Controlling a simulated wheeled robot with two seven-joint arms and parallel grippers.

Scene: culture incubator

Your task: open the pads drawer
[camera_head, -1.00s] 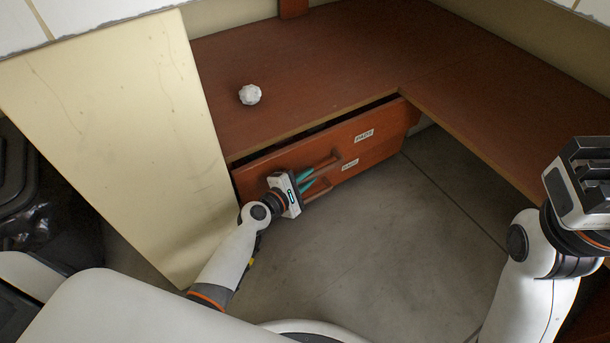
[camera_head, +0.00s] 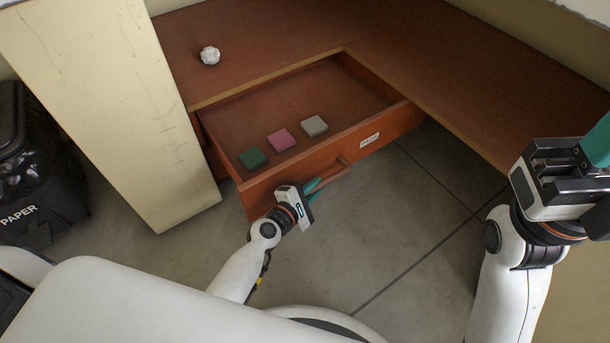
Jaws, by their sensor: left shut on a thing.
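The pads drawer (camera_head: 290,172) is pulled well out from under the brown desk, and its front carries a label reading PADS (camera_head: 369,140). Inside lie a green pad (camera_head: 252,158), a pink pad (camera_head: 281,140) and a grey pad (camera_head: 314,126) in a row. My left gripper (camera_head: 319,187) is at the drawer front, its teal fingers shut on the wooden handle (camera_head: 340,172). My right gripper (camera_head: 598,145) is at the right edge, away from the drawer, and its fingers are partly cut off by the frame.
A crumpled white ball (camera_head: 210,55) lies on the desk top (camera_head: 270,35). A cream panel (camera_head: 110,90) stands left of the drawer. A black bin marked PAPER (camera_head: 35,180) is at the far left. The grey floor (camera_head: 400,230) before the drawer is clear.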

